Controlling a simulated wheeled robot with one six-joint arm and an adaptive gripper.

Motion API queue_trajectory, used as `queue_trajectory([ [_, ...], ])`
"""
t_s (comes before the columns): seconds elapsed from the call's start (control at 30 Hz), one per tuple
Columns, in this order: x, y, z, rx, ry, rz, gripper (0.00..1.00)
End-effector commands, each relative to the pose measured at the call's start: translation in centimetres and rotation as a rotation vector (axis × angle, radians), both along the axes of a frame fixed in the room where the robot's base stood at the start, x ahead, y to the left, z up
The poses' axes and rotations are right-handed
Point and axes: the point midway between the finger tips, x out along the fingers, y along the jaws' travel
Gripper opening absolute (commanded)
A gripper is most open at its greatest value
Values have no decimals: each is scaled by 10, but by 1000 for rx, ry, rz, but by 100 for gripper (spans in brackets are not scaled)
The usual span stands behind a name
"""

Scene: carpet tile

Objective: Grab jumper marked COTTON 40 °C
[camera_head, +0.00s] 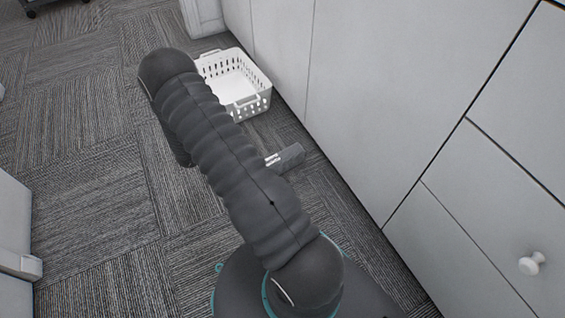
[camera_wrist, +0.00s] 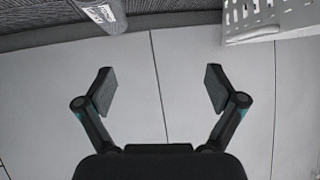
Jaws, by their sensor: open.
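A small grey bundle with a white label (camera_head: 287,157) lies on the carpet close to the cabinet, partly hidden behind my arm in the head view. It also shows at the top left edge of the wrist view (camera_wrist: 118,22), cut off by the frame; its white label has dark marks too small to read. I cannot tell whether it is the jumper marked COTTON 40 °C. My gripper (camera_wrist: 160,90) is open and empty, its two fingers wide apart in front of the white cabinet panels. The bundle is apart from the fingers. My gripper is hidden in the head view.
A white perforated basket (camera_head: 262,101) stands on the carpet against the cabinet, beyond the bundle; its inside looks empty where visible. White cabinet fronts (camera_head: 365,95) line the right side, with a round knob (camera_head: 532,263). Open carpet (camera_head: 75,150) lies to the left.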

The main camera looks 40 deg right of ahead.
Motion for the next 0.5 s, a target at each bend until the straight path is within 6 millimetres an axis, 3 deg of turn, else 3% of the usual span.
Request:
queue_trajectory([
  [0.03,-15,-4,-19,-33,35,-40,94],
  [0.2,-51,-12,-46,-117,110,-137,94],
  [0.37,-65,-18,-56,-148,136,-172,94],
  [0.5,-69,-37,-64,-150,138,-177,94],
])
